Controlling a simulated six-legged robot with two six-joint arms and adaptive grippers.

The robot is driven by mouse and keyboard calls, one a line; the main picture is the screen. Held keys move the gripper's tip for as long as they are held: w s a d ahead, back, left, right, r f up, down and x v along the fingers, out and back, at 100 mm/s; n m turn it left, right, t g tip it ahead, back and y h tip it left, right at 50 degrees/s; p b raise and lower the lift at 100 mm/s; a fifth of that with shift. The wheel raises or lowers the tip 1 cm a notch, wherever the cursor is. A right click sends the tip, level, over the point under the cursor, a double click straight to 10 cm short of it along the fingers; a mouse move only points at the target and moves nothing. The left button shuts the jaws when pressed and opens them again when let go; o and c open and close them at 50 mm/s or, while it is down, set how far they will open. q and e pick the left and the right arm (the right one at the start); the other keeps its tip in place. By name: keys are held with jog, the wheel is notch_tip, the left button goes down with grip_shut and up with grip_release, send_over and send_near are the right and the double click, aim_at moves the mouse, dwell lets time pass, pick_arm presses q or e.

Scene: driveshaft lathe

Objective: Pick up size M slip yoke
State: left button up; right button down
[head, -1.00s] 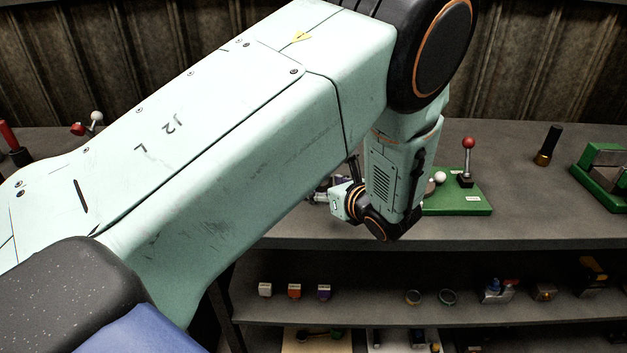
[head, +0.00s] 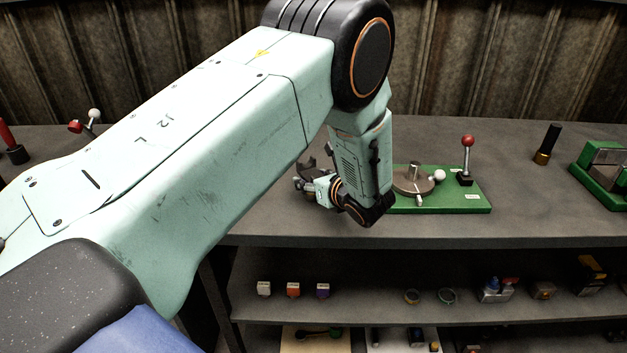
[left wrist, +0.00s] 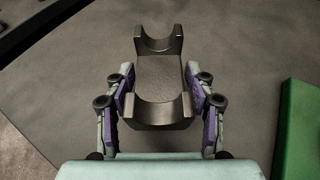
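The slip yoke (left wrist: 160,78) is a dark grey metal part with a U-shaped cut at each end. In the left wrist view it lies between the two fingers of my left gripper (left wrist: 161,95), whose purple pads flank it closely. I cannot tell whether the pads press on it. In the head view my left gripper (head: 303,184) is low over the table, with the dark yoke (head: 308,164) at its fingers, partly hidden by my forearm. No size mark is readable. My right gripper is out of view.
A green base plate (head: 445,206) with a round metal disc and a red-knobbed lever (head: 467,160) stands just right of my left wrist. Its green edge (left wrist: 300,130) is near in the wrist view. A shelf below (head: 380,305) holds several small parts.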

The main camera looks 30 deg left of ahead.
pick_arm(q)
jog(key=shift+d, duration=0.1)
jog(key=shift+c, duration=1.4)
jog(key=shift+s+r, duration=0.1)
jog(key=c, duration=0.3)
grip_shut()
jog(key=shift+r, duration=0.15)
